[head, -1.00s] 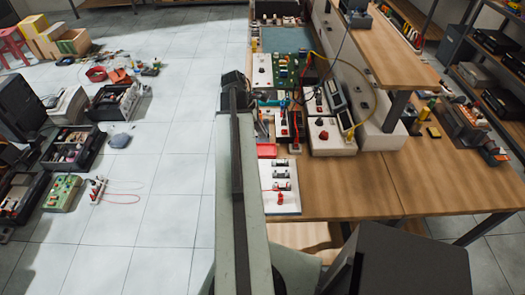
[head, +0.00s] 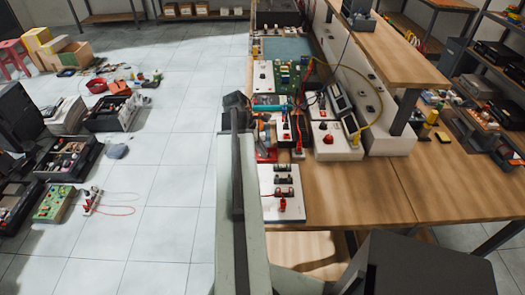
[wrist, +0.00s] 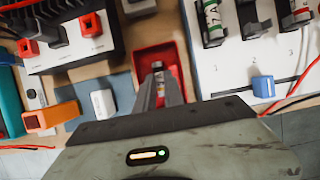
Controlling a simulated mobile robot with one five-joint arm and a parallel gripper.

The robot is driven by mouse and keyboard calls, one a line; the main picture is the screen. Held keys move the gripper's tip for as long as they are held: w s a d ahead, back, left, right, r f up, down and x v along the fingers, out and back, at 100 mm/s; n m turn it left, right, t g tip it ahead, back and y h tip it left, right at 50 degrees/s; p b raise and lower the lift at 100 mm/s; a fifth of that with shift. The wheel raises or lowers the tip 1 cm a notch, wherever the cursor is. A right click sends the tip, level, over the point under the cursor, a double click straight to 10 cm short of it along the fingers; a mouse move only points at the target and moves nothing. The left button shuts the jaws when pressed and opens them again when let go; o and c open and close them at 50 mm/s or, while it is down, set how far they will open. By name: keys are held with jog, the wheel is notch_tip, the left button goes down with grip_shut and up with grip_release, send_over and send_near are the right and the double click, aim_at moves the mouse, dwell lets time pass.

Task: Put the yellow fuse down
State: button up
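My gripper (wrist: 160,82) is over the small red tray (wrist: 148,58) in the wrist view. A small cylinder with a metal cap, taken as the yellow fuse (wrist: 158,72), sits between the fingertips; its yellow colour is hard to make out. The fingers look close on its sides. Whether it touches the tray floor cannot be told. The white fuse board (head: 268,205) stands nearer, with black holders; the wrist view shows this board (wrist: 222,80) at the right.
A black-and-white block with red parts (wrist: 75,45) lies left of the tray. An orange piece (wrist: 42,120) and a white piece (wrist: 103,102) lie close by. A blue connector (wrist: 263,86) and red wires are at right. The front bench top (head: 350,195) is clear.

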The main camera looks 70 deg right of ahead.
jog(key=o, duration=0.4)
jog(key=shift+r+p, duration=0.3)
jog(key=shift+p, duration=0.15)
jog(key=p+v, duration=1)
jog(key=v, duration=0.1)
jog(key=shift+w+r+p, duration=0.2)
jog(key=shift+r+p, duration=0.1)
jog(key=shift+p, duration=0.05)
jog(key=shift+a, duration=0.1)
